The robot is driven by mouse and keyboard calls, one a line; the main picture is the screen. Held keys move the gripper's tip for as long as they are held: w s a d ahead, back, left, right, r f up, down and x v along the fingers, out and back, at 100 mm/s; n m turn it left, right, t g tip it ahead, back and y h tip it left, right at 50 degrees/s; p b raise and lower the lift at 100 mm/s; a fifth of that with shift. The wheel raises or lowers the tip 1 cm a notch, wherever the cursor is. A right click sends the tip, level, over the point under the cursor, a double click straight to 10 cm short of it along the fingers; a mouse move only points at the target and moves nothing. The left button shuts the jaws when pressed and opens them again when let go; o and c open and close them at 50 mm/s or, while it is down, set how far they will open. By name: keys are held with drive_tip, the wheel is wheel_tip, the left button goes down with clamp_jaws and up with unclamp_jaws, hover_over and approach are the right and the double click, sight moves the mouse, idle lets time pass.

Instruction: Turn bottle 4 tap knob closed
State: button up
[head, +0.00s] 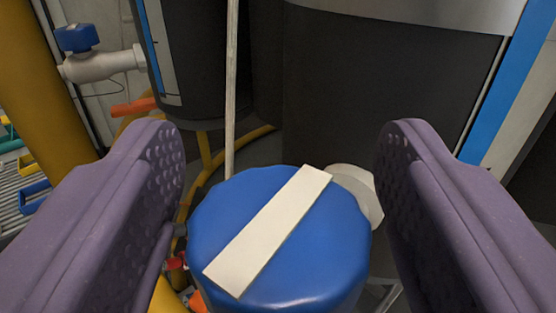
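A large round blue tap knob (220,222) with a cream bar across its top sits at the lower middle of the head view. The bar runs diagonally from lower left to upper right. Its valve body is mostly hidden beneath the knob; a pale rounded part shows behind it on the right. My gripper (278,190) is open, with one purple dimpled finger on each side of the knob. A gap shows between the knob and the left finger; on the right the knob's edge comes close to the finger, and I cannot tell whether they touch. No bottle number is readable.
Large dark cylinders (380,90) with blue and white stripes stand behind the knob. A thin pale rod (231,90) rises behind it. A second, smaller blue knob (76,38) on a white pipe is at upper left, near a thick yellow post (45,80). Yellow hoses run low behind.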

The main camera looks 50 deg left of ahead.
drive_tip(key=c, duration=0.8)
drive_tip(key=shift+r, duration=0.1)
drive_tip(key=shift+m+t+h, duration=0.4)
drive_tip(key=m+t+h+p, duration=0.1)
drive_tip(key=m+t+h, duration=0.1)
drive_tip(key=shift+h, duration=0.3)
drive_tip(key=m+t+h+b, duration=0.1)
drive_tip(key=m+h, duration=0.1)
drive_tip(key=h, duration=0.1)
drive_tip(key=m+t+h, duration=0.2)
drive_tip(key=m+h, duration=0.1)
drive_tip(key=h, duration=0.1)
drive_tip(key=shift+w+m+t+b, duration=0.1)
drive_tip(key=shift+m+t+b, duration=0.2)
drive_tip(key=shift+b, duration=0.05)
drive_tip(key=m+h+b, duration=0.2)
drive_tip(key=h, duration=0.2)
drive_tip(key=m+h+b, duration=0.2)
drive_tip(key=m+h, duration=0.1)
drive_tip(key=h, duration=0.2)
drive_tip(key=shift+d+m+g+h+b, duration=0.1)
drive_tip(key=shift+m+g+h+b, duration=0.75)
drive_tip(key=shift+m+h, duration=0.5)
drive_tip(key=shift+d+m+g+h+b, duration=0.1)
drive_tip(key=shift+m+g+h+b, duration=0.7)
drive_tip(key=shift+h, duration=0.85)
drive_tip(key=shift+r+m+g, duration=0.1)
drive_tip(key=shift+m+g, duration=0.15)
